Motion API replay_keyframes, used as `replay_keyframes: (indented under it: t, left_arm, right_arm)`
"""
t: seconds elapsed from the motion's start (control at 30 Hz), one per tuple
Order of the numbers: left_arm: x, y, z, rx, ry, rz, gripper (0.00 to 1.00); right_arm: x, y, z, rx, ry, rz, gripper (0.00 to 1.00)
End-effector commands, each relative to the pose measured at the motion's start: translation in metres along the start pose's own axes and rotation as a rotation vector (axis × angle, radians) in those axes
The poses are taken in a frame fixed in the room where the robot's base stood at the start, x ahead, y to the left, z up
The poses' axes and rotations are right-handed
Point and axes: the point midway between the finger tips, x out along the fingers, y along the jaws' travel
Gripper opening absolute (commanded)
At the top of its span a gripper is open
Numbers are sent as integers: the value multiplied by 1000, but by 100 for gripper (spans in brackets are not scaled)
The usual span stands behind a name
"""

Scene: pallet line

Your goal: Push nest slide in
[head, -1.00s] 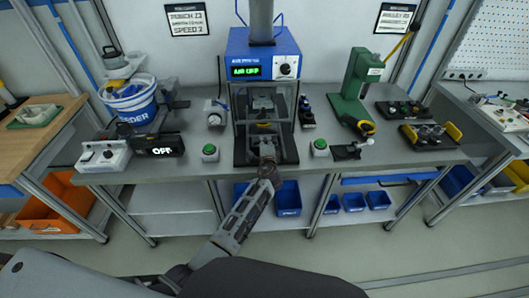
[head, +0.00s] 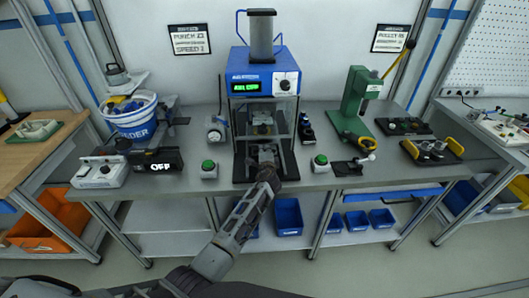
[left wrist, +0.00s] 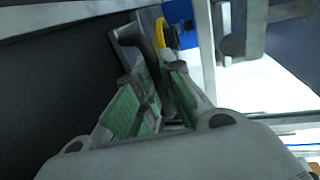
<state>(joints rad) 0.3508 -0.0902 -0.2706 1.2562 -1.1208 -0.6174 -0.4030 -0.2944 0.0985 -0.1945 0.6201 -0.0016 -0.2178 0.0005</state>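The air press (head: 262,83) stands at the middle of the bench, blue on top with a lit green display. Its clear-sided work space holds a small part with a yellowish patch. The nest slide (head: 252,152) lies low at its front, on a dark base plate (head: 240,172), partly covered by my gripper. My left gripper (head: 266,164) is at the front of the slide. In the left wrist view its green-padded fingers (left wrist: 154,72) stand apart with a dark grey piece between them; whether they grip it cannot be told. My right gripper is not in view.
Green push buttons stand left (head: 209,169) and right (head: 320,163) of the press. A blue-and-white feeder bowl (head: 132,122) and a control box marked OFF (head: 158,161) are on the left. A green hand press (head: 355,105) is on the right. Blue bins (head: 288,216) sit below.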

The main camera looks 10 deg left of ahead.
Motion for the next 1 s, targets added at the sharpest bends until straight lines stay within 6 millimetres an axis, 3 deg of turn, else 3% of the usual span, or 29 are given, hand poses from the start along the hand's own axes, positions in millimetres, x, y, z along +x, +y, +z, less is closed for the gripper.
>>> replay_keyframes:
  t: [0.1, 0.57, 1.0]
  left_arm:
    - [2, -5, 2, -1, -1, -7, 19]
    - [-2, -2, 1, 0, 0, -3, 19]
    - [-31, -2, 1, -1, 0, -3, 19]
  right_arm:
    - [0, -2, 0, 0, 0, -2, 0]
    - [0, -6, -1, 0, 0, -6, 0]
    - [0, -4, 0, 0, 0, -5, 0]
